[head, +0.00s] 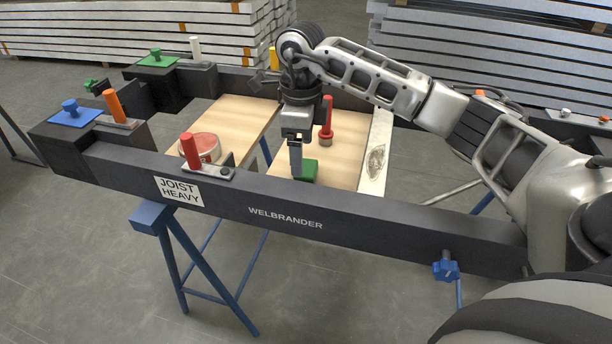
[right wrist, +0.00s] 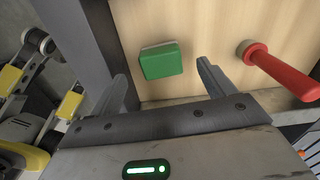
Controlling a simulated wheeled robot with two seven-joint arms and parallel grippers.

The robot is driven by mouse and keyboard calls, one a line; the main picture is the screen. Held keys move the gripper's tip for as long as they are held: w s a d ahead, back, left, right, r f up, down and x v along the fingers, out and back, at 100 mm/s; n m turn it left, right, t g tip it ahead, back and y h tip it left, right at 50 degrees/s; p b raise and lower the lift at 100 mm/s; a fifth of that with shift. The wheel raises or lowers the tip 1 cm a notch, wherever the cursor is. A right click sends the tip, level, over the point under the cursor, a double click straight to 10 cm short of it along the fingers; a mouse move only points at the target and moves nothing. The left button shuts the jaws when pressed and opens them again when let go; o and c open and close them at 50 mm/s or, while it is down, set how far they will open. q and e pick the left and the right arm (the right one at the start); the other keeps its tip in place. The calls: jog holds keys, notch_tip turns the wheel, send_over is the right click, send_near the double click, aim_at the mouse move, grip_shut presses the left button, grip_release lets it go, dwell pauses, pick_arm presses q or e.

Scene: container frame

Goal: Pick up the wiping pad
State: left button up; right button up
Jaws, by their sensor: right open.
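The wiping pad looks like a small green block (head: 309,171) with a pale lower edge. It lies on the light wooden panel (head: 340,150) inside the dark frame, close behind the front beam. In the right wrist view the pad (right wrist: 161,61) is ahead of the two fingers, in line with the gap between them. My right gripper (head: 297,160) points down beside the pad. It is open, with nothing between the fingers (right wrist: 163,85). In the head view the gripper hides part of the pad's surroundings. My left gripper is not in view.
A red-handled tool (head: 327,118) stands on the panel just beyond my gripper; its handle (right wrist: 285,74) shows in the right wrist view. The front beam (head: 240,205) bears a red peg (head: 190,151). A round reddish tin (head: 207,143) sits left. A whitish strip (head: 376,158) lies right.

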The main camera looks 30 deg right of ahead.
aim_at(306, 167)
jog(key=shift+s+d+f, duration=0.15)
jog(key=shift+f, duration=1.35)
jog(key=shift+s+d+f, duration=0.1)
jog(key=shift+d+f, duration=0.05)
jog(key=shift+f, duration=1.3)
jog(key=c, duration=1.1)
